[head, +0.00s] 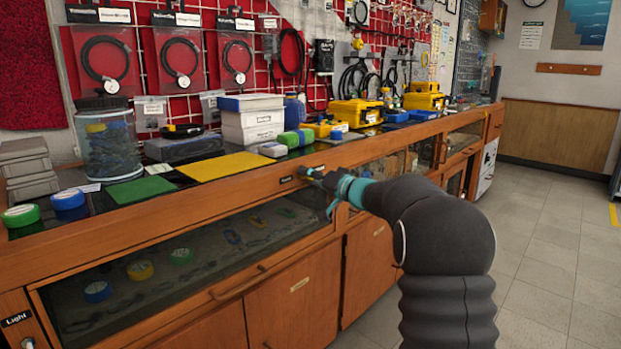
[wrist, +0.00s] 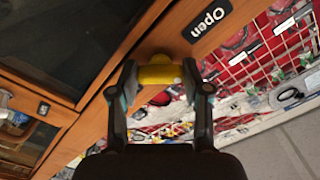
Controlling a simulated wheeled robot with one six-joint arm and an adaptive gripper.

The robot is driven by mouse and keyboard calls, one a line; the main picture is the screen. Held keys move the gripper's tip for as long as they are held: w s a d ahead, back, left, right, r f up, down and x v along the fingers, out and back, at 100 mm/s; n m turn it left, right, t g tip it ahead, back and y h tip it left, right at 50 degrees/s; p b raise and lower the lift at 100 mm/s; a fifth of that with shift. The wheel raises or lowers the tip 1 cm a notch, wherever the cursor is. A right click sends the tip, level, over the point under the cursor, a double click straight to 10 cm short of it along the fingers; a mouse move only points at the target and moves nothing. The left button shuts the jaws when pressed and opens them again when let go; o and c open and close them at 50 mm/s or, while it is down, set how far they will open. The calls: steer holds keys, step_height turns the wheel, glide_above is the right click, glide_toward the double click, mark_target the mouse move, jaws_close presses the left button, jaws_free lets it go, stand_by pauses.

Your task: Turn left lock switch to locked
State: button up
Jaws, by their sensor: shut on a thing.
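The lock switch (wrist: 158,75) shows in the wrist view as a yellow knob on the wooden counter front. My gripper (wrist: 160,80) has one finger on each side of it and is shut on it. The fingers hide the knob's sides, so its exact turn angle is hard to tell. A black label reading "Open" (wrist: 207,19) is on the wood beside the knob. In the head view my gripper (head: 318,179) is at the counter's upper front rail, and the switch is hidden behind it.
A wooden counter (head: 170,228) with glass fronts runs along the wall. A yellow mat (head: 226,166), a green mat (head: 141,189) and white boxes (head: 252,120) lie on top. A "Light" label (head: 17,319) is at lower left. The tiled floor (head: 545,225) at right is clear.

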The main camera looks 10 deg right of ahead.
steer(key=shift+f+b, duration=0.1)
steer(key=shift+b, duration=0.2)
steer(key=m+b, duration=0.3)
steer(key=m, duration=1.4)
steer(key=shift+m, duration=0.4)
stand_by(0.4)
steer(key=o, duration=1.2)
steer(key=shift+c, duration=0.2)
